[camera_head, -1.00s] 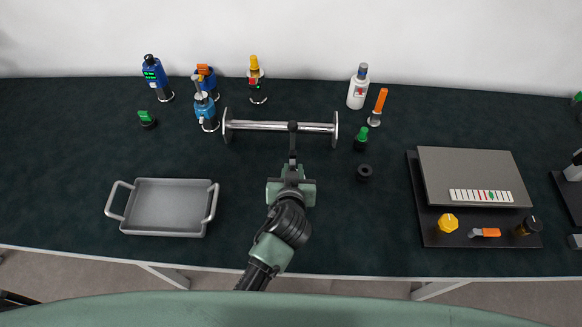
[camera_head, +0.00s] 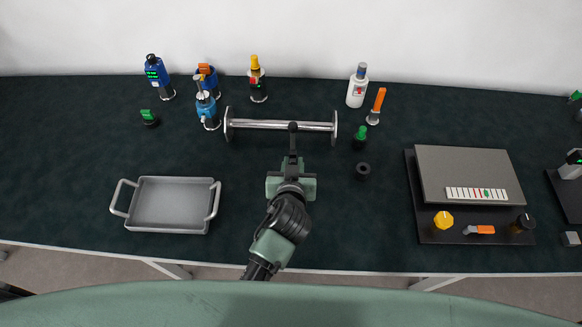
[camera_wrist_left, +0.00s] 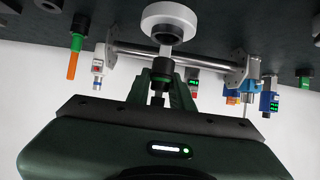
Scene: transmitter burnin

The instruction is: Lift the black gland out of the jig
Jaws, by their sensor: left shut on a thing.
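My left gripper (camera_head: 291,158) is shut at the middle of the table, just in front of a metal bar. A dark, narrow piece, which looks like the black gland (camera_head: 292,127), stands out at its tip. In the left wrist view the gland (camera_wrist_left: 163,66) sits between the fingertips (camera_wrist_left: 161,84). A pale round collar (camera_wrist_left: 150,20), which looks like the jig, shows beyond it with a short metallic stub at its opening. The head view hides this collar behind my gripper. I cannot tell whether the gland is clear of it. My right gripper is not in view.
The metal bar with end discs (camera_head: 262,125) lies behind the gripper. A grey tray (camera_head: 146,229) stands left, a panel with knobs (camera_head: 430,228) right. A black ring (camera_head: 363,170) and green-topped piece (camera_head: 359,138) are close on the right. Several bottles and tools line the back.

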